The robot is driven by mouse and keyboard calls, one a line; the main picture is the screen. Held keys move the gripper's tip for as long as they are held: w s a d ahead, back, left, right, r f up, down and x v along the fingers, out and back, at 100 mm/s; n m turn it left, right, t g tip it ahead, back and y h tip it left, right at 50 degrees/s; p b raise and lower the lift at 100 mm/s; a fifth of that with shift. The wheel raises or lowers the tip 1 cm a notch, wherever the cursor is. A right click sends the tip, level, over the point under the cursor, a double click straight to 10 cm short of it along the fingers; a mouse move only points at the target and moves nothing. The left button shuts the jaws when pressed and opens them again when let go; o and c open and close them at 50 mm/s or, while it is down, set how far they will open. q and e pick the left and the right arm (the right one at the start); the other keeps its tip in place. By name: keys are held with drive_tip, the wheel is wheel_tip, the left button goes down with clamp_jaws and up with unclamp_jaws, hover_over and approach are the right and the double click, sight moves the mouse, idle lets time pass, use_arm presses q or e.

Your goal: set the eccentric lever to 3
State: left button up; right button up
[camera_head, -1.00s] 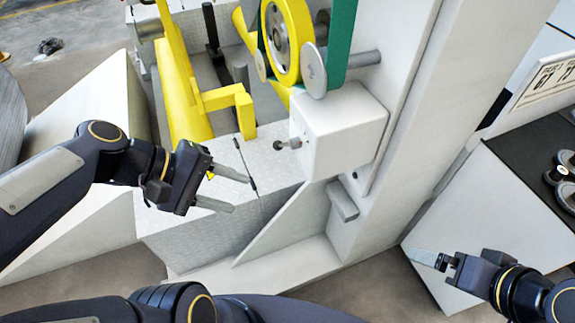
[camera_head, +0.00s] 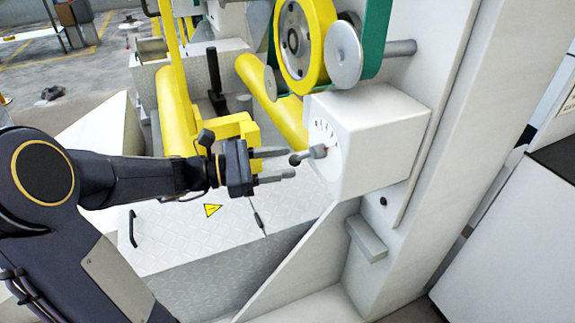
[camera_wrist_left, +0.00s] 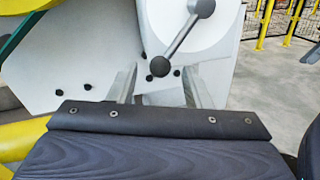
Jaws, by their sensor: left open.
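The eccentric lever (camera_head: 308,155) is a short grey arm with a dark ball knob, on a round white dial with marks on the face of a white box (camera_head: 372,140). My left gripper (camera_head: 291,163) is open, its two fingers pointing at the lever's knob from the left. In the left wrist view the lever (camera_wrist_left: 181,43) slants from its hub at upper right down to the knob. The knob lies between the lines of the two fingers (camera_wrist_left: 158,90), just past their tips. I cannot tell whether they touch. The dial's numbers are not readable. My right gripper is out of view.
A yellow wheel (camera_head: 303,42) and a green belt (camera_head: 374,40) sit above the box. Yellow bars (camera_head: 176,110) stand behind my left arm. A white upright (camera_head: 480,120) is right of the box, and a tread-plate cover (camera_head: 165,235) lies below the gripper.

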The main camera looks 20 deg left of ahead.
use_arm(q)
drive_tip(key=shift+x, duration=0.95)
clamp_jaws()
